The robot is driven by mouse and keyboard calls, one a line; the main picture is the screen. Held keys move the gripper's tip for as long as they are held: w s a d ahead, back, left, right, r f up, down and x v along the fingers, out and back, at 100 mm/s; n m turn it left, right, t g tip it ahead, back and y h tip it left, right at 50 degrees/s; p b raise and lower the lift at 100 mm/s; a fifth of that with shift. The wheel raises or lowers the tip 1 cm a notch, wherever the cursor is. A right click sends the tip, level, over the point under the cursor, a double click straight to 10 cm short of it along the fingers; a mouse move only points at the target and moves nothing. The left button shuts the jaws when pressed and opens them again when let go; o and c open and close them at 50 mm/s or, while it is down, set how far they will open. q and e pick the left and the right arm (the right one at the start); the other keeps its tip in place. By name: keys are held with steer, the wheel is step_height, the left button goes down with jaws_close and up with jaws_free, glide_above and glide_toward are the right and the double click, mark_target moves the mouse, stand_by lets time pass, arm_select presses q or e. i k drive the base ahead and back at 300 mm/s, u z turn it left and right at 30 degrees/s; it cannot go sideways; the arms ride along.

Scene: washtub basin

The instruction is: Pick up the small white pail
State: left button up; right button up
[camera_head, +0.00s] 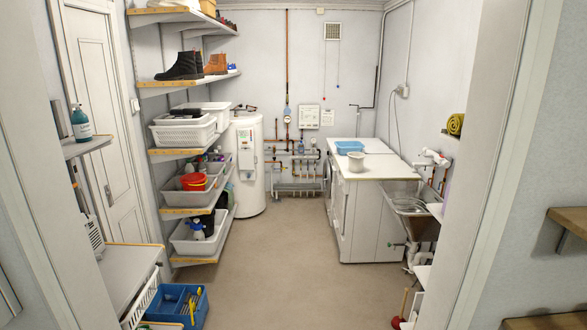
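A small white pail (356,161) stands upright on the white top of the washing machines (374,168), at the right of the room. It is near the front of that top, just in front of a blue basin (349,147). The pail looks small and far off from this viewpoint. Neither of my grippers shows in the head view.
A sink (408,204) with pipes stands right of the machines. A shelf rack with baskets (186,130) lines the left. A blue crate (178,306) and a plunger (399,322) sit near the doorway. The floor (290,270) between is clear.

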mark_target(356, 160)
steer(key=u, duration=0.05)
steer(key=i, duration=6.15)
steer(key=z, duration=0.25)
